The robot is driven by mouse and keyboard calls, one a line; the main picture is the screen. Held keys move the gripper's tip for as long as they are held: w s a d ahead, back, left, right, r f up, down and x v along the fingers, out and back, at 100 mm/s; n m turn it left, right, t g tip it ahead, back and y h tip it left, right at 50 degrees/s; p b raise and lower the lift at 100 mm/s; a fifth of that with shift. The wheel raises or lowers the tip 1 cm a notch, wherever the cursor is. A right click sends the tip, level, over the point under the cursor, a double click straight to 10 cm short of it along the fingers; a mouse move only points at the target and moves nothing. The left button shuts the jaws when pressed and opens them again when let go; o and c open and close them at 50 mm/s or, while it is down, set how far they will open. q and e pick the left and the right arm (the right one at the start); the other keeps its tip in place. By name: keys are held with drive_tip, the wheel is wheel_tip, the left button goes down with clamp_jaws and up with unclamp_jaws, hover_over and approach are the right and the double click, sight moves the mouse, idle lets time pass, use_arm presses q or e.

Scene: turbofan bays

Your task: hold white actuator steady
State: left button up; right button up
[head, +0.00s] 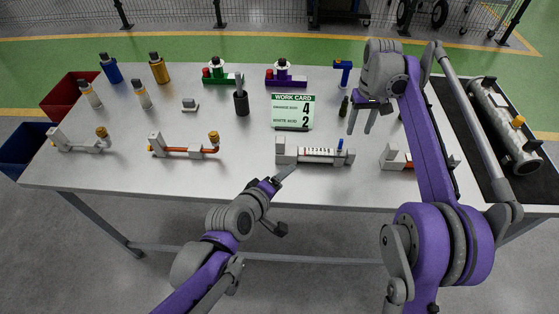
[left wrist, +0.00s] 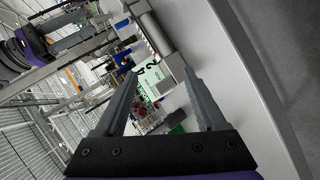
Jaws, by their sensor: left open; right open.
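A white actuator (head: 318,153) with dark number marks lies in a grey holder (head: 281,150) at the table's front middle, with a blue part (head: 340,145) at its right end. My left gripper (head: 292,168) is at the table's front edge, just in front of the holder. In the left wrist view the left gripper (left wrist: 160,75) has its fingers wide apart and empty, with the white actuator (left wrist: 154,36) beyond the tips. My right gripper (head: 361,120) is open and empty, above the table behind and right of the actuator.
A work card (head: 293,110) stands behind the actuator. Other holders with orange-red rods (head: 190,150) stand left and right. A dark cup (head: 241,103), a small dark bottle (head: 344,106), a blue-topped tool (head: 342,73) and several bottles stand farther back. A large cylinder (head: 504,125) lies at right.

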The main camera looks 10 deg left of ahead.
sight(280, 146)
use_arm(q)
drive_tip(key=w+f+n+t+y, duration=0.1)
drive_tip(key=w+n+t+y, duration=0.1)
drive_tip(key=n, duration=0.6)
drive_tip(key=w+a+f+n+t+y, duration=0.1)
drive_tip(key=w+n+t+y, duration=0.1)
drive_tip(key=n, duration=0.7)
drive_tip(key=w+a+f+n+t+y, duration=0.1)
drive_tip(key=w+n, duration=0.3)
drive_tip(key=n, duration=0.4)
drive_tip(key=shift+w+t+y, duration=0.15)
drive_tip(key=shift+t+y, duration=0.25)
drive_tip(key=shift+t, duration=0.3)
drive_tip(key=shift+w+a+f+n+y, duration=0.1)
drive_tip(key=shift+a+f+n+y, duration=0.25)
drive_tip(key=shift+n, duration=0.45)
drive_tip(key=w, duration=0.3)
drive_tip(key=w+a, duration=0.1)
drive_tip(key=w, duration=0.6)
drive_tip(key=shift+w+a+r, duration=0.1)
drive_tip(key=shift+w+a, duration=0.05)
drive_tip(key=shift+c, duration=0.3)
clamp_jaws()
